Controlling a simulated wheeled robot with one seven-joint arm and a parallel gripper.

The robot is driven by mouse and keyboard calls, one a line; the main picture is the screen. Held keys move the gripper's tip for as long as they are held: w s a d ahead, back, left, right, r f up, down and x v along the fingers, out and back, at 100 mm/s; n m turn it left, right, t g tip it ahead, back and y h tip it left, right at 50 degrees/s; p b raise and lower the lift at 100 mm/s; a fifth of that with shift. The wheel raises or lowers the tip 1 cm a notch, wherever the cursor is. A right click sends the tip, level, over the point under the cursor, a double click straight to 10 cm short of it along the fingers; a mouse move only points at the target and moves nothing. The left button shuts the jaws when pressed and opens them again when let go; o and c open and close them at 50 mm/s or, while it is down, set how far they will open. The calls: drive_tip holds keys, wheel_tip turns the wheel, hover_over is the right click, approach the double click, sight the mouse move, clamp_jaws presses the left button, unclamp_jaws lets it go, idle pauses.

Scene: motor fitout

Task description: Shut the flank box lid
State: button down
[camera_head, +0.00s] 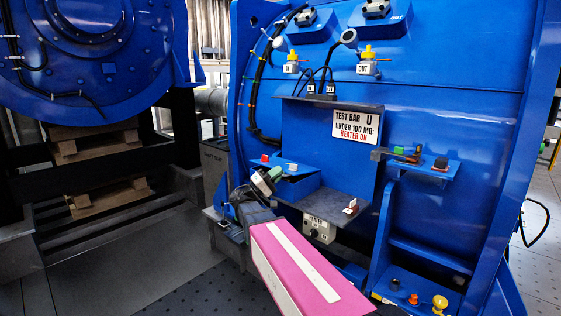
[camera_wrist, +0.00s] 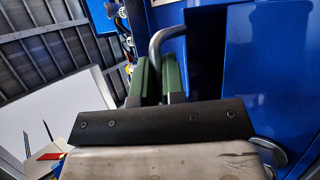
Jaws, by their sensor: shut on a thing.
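My gripper (camera_head: 266,180) is at the left end of the blue box-like fitting (camera_head: 308,184) on the motor's flank. In the wrist view its green fingers (camera_wrist: 157,78) are shut on a grey bent handle (camera_wrist: 168,36), which curves up and right towards blue metal. Which blue panel is the flank box lid, and how far it stands open, I cannot tell. A wide blue panel (camera_wrist: 255,55) is right of the fingers, past a dark gap. My pink forearm and the gripper body hide part of the fitting.
A dark ledge (camera_head: 325,203) projects right of my gripper, above a heater box (camera_head: 318,230). A test bar sign (camera_head: 357,127) is above it. A small blue shelf (camera_head: 425,168) juts out at right. Valves (camera_head: 369,60) and black cables are above. Open floor (camera_head: 130,258) is at left.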

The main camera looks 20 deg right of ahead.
drive_tip(key=shift+s+a+f, duration=0.15)
drive_tip(key=shift+f, duration=2.05)
drive_tip(key=c, duration=1.2)
unclamp_jaws()
drive_tip(key=shift+a, duration=0.1)
drive_tip(key=v, duration=1)
drive_tip(key=shift+a+f, duration=0.15)
drive_tip(key=shift+a, duration=0.15)
